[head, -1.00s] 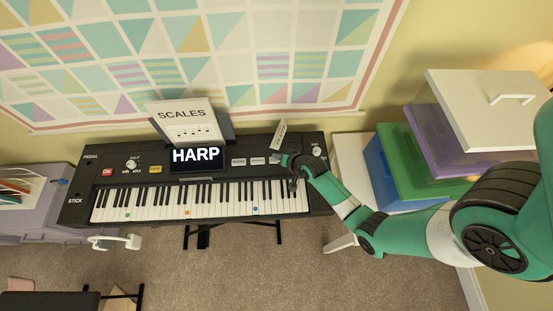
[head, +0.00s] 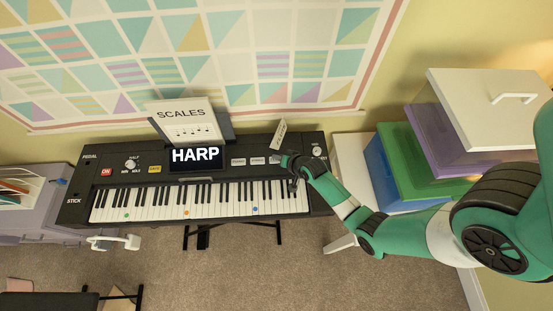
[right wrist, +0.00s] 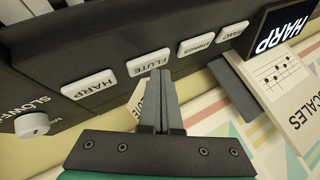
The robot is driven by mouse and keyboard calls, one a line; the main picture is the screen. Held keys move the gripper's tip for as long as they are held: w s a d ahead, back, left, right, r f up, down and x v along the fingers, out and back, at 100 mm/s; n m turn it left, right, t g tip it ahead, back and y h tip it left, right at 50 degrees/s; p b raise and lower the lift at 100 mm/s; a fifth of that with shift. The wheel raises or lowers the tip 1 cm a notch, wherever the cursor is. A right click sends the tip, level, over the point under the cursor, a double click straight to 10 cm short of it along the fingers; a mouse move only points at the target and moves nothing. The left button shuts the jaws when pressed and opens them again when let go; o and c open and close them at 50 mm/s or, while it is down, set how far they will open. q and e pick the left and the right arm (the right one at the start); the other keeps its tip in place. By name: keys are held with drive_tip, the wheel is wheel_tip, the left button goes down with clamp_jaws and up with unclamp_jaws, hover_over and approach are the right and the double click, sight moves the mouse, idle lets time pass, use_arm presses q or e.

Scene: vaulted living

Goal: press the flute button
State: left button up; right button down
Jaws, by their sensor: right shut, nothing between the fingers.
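The flute button (right wrist: 148,62) is a white labelled key on the black keyboard's panel, upside down in the right wrist view, between the harp button (right wrist: 89,84) and the strings button (right wrist: 200,39). My right gripper (right wrist: 158,73) is shut and empty. Its fingertips overlap the flute button's lower edge in that view; I cannot tell whether they touch it. In the head view my right gripper (head: 286,161) is over the right part of the panel and hides the flute button. The keyboard's display (head: 196,157) reads HARP. My left gripper is not in view.
A small tilted card (head: 279,134) stands behind the panel by the right gripper. A SCALES sheet (head: 183,122) stands behind the display. A slow-fast knob (right wrist: 32,124) lies beyond the harp button. Stacked plastic boxes (head: 430,160) stand right of the keyboard.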

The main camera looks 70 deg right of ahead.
drive_tip(key=shift+f, duration=0.35)
drive_tip(key=shift+r, duration=0.1)
idle(0.5)
drive_tip(key=shift+r+p, duration=0.6)
drive_tip(key=shift+r, duration=0.1)
drive_tip(key=shift+r, duration=0.1)
wheel_tip(320, 180, up, 5)
drive_tip(key=p, duration=0.5)
idle(0.5)
